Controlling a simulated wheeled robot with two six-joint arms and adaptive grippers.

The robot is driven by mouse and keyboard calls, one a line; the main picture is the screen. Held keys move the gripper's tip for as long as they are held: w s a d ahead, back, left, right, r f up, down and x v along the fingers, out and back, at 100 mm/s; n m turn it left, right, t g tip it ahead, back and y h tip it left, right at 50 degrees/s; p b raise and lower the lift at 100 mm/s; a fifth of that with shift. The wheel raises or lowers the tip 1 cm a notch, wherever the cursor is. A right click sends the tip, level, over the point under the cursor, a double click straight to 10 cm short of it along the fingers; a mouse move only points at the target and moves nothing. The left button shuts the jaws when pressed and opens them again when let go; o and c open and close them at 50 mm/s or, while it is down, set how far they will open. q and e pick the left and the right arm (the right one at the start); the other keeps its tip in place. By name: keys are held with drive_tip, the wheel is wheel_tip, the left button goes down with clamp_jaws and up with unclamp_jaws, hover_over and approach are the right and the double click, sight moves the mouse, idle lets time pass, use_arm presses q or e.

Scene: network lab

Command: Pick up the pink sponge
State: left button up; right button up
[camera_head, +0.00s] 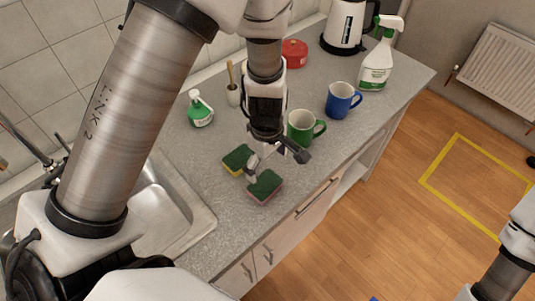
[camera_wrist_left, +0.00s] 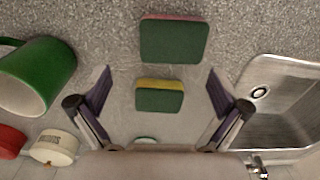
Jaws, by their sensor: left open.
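The pink sponge (camera_head: 264,187) lies on the grey counter near its front edge, green scouring side up, with a pink layer along its side. It also shows in the left wrist view (camera_wrist_left: 174,42), top centre, beyond the fingertips. A yellow sponge (camera_head: 238,159) with a green top lies just behind it; the two are apart. In the left wrist view the yellow sponge (camera_wrist_left: 159,96) appears between the fingers. My left gripper (camera_head: 277,157) is open and empty above the counter, close to both sponges; its height is hard to tell. My right gripper is out of view.
A green mug (camera_head: 301,128) and a blue mug (camera_head: 340,101) stand right of the sponges. A green bottle (camera_head: 200,112), red container (camera_head: 294,53), spray bottle (camera_head: 378,65) and kettle (camera_head: 344,25) stand behind. The sink (camera_head: 203,222) is at left.

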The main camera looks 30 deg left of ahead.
sight(265, 184)
use_arm(q)
drive_tip(key=s+f, duration=0.2)
drive_tip(key=shift+s+d+f, duration=0.2)
drive_tip(key=shift+d+f, duration=0.1)
drive_tip(key=shift+d, duration=0.1)
drive_tip(key=f, duration=0.1)
drive_tip(key=f+b, duration=0.1)
drive_tip(key=f, duration=0.1)
drive_tip(key=f+b, duration=0.1)
drive_tip(key=shift+w+a+f, duration=0.25)
drive_tip(key=shift+w+a, duration=0.05)
drive_tip(key=shift+w+f, duration=0.1)
drive_tip(key=shift+w, duration=0.1)
drive_tip(key=shift+s+d+r, duration=0.15)
drive_tip(key=shift+s+r, duration=0.15)
drive_tip(key=shift+s, duration=0.1)
drive_tip(key=c, duration=0.5)
drive_tip(key=shift+o, duration=0.3)
drive_tip(key=shift+w, duration=0.1)
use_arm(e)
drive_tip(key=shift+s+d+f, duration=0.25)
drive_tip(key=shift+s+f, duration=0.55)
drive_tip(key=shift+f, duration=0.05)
use_arm(q)
drive_tip(key=shift+w+f, duration=0.1)
drive_tip(key=shift+c, duration=0.3)
